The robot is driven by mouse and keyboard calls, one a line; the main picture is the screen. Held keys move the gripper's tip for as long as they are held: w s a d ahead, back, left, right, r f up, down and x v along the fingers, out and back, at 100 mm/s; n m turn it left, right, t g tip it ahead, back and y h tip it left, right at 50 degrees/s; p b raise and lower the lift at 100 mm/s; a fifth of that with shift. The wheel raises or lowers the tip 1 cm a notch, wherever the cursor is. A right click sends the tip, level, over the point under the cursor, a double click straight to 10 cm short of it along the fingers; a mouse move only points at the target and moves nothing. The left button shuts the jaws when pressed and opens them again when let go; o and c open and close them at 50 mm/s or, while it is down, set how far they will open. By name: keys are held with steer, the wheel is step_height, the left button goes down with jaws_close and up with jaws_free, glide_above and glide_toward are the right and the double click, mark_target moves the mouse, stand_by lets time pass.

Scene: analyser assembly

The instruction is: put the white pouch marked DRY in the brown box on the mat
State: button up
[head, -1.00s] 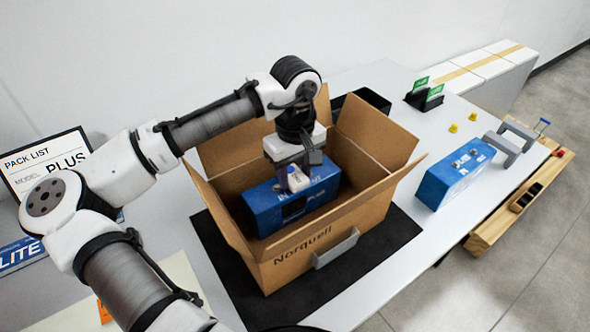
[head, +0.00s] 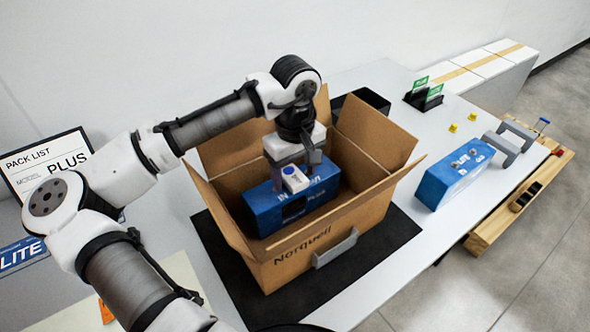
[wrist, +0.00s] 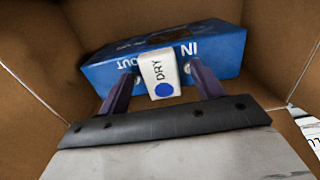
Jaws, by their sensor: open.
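The white pouch marked DRY (wrist: 159,75), with a blue dot, is inside the brown box (head: 330,249). It appears to lie against the blue PLUS unit (head: 272,212) in the box; in the head view the pouch (head: 294,179) shows on top of that unit. My gripper (wrist: 160,80) is open, reaching down into the box, with one finger on each side of the pouch. Small gaps show between the fingers and the pouch. The box stands with its flaps open on the black mat (head: 240,303).
A second blue unit (head: 453,180) stands on the table to the right, near grey brackets (head: 510,138). Small yellow pieces (head: 453,128) and a black holder with green cards (head: 424,98) are at the back right. The box's raised flaps surround my gripper.

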step_height(320, 180, up, 11)
steer(key=p, duration=0.9)
steer(key=shift+r, duration=0.2)
stand_by(0.8)
